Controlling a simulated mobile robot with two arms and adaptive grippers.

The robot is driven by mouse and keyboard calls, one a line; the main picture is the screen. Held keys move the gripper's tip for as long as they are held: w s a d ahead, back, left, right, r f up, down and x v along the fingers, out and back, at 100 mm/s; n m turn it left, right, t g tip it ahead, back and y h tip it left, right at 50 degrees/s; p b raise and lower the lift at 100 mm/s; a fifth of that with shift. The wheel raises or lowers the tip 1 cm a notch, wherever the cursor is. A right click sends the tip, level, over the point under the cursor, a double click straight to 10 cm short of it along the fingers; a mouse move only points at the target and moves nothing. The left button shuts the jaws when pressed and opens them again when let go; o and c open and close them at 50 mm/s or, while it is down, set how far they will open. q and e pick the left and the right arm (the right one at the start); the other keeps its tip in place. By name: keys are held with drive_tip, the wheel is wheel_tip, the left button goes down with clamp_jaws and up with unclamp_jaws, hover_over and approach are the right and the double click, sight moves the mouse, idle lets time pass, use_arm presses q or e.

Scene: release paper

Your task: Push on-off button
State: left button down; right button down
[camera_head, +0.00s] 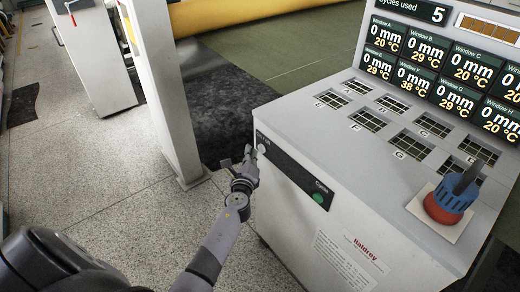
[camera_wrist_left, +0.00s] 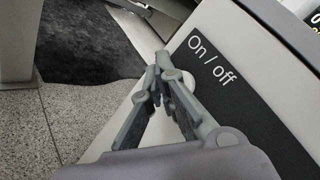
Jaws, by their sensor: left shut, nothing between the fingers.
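The on-off button is a pale round knob (camera_head: 261,148) at the left end of a black panel (camera_head: 290,174) on the machine's front. In the left wrist view the white button (camera_wrist_left: 187,80) shows partly behind my fingers, beside the words "On / off". My left gripper (camera_head: 249,158) is shut and empty, its tips right by the button; they also show in the left wrist view (camera_wrist_left: 163,63). I cannot tell whether they touch it. My right gripper is not in view.
A green button (camera_head: 318,198) marked "Cycle" is at the panel's right end. A red and blue knob (camera_head: 448,200) stands on the machine top (camera_head: 340,125), near several grid windows. A white post (camera_head: 165,90) stands left of the machine. Speckled floor (camera_head: 90,190) is open at left.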

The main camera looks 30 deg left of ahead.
use_arm(q)
drive_tip(key=shift+s+a, duration=0.35)
drive_tip(key=shift+s, duration=0.45)
drive_tip(key=shift+s+a, duration=0.3)
drive_tip(key=shift+s, duration=0.45)
drive_tip(key=shift+s+a, duration=0.35)
drive_tip(key=shift+s, duration=0.45)
drive_tip(key=s+d+f+n+g+h+p, duration=0.1)
drive_tip(key=s+d+f+n+g+h, duration=0.15)
drive_tip(key=s+f, duration=0.55)
drive_tip(key=s+d+f+n+g+h, duration=0.1)
drive_tip(key=s+d+f+n+g, duration=0.25)
drive_tip(key=f, duration=0.85)
drive_tip(key=s+d+f+n+g+h+p, duration=0.1)
drive_tip(key=s+d+f+n+g, duration=0.2)
drive_tip(key=s+f, duration=0.55)
drive_tip(key=s+d+f+n+g, duration=0.1)
drive_tip(key=s+d+f+n, duration=0.1)
drive_tip(key=s, duration=0.7)
drive_tip(key=s+d+f+n+g+h, duration=0.1)
drive_tip(key=s+d+f+n+g, duration=0.1)
drive_tip(key=s+f+n, duration=0.2)
drive_tip(key=s+d+f+n+g+h, duration=0.1)
drive_tip(key=s+d+f+n+g, duration=0.1)
drive_tip(key=s+f, duration=0.6)
drive_tip(key=s+n, duration=0.1)
drive_tip(key=s, duration=0.6)
drive_tip(key=shift+f+n+p, duration=0.25)
drive_tip(key=shift+n+p, duration=0.05)
drive_tip(key=shift+p, duration=0.05)
